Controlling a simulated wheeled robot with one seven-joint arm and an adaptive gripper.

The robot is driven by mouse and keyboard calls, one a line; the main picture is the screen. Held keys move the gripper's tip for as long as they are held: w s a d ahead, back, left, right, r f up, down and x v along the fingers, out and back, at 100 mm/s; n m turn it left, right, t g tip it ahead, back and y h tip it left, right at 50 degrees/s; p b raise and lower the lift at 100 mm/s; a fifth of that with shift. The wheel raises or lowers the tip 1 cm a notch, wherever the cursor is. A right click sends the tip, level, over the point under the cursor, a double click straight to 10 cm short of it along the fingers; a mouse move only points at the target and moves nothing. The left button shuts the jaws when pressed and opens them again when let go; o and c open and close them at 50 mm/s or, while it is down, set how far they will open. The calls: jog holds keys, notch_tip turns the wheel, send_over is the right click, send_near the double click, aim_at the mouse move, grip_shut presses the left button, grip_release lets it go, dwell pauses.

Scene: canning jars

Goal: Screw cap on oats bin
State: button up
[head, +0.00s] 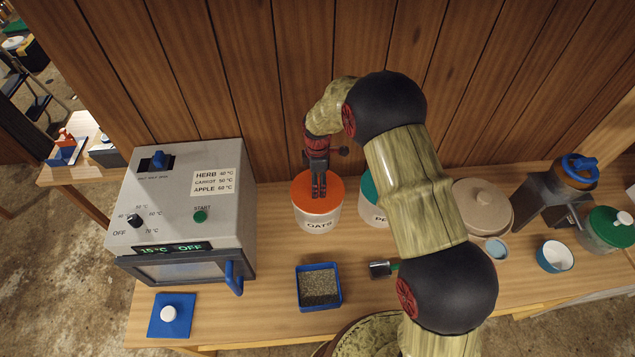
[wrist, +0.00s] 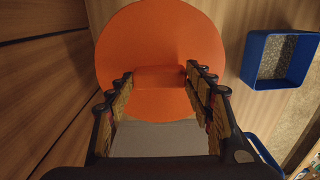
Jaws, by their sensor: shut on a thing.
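The oats bin (head: 317,220) is a white round tub labelled OATS, standing upright on the wooden bench near the back wall. Its orange cap (head: 300,191) lies on top of the bin; I cannot tell how tightly it sits. In the wrist view the orange cap (wrist: 140,40) fills the upper middle, with a raised orange grip bar (wrist: 160,77) across it. My gripper (head: 318,194) points down over the cap. In the wrist view my gripper (wrist: 160,78) has a finger at each end of the bar and is shut on it.
A grey dryer box (head: 185,215) stands left of the bin. A blue tray of grain (head: 319,288) lies in front; it also shows in the wrist view (wrist: 280,58). A green-capped tub (head: 372,207) stands close on the right, partly behind my arm. The wooden wall is close behind.

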jog(key=shift+f+b, duration=0.3)
jog(key=shift+f, duration=0.05)
dwell(0.6)
jog(key=o, duration=0.9)
jog(key=c, duration=0.6)
jog(key=shift+c, duration=0.3)
jog(key=m, duration=0.3)
jog(key=shift+m+b, duration=0.3)
jog(key=shift+m, duration=0.5)
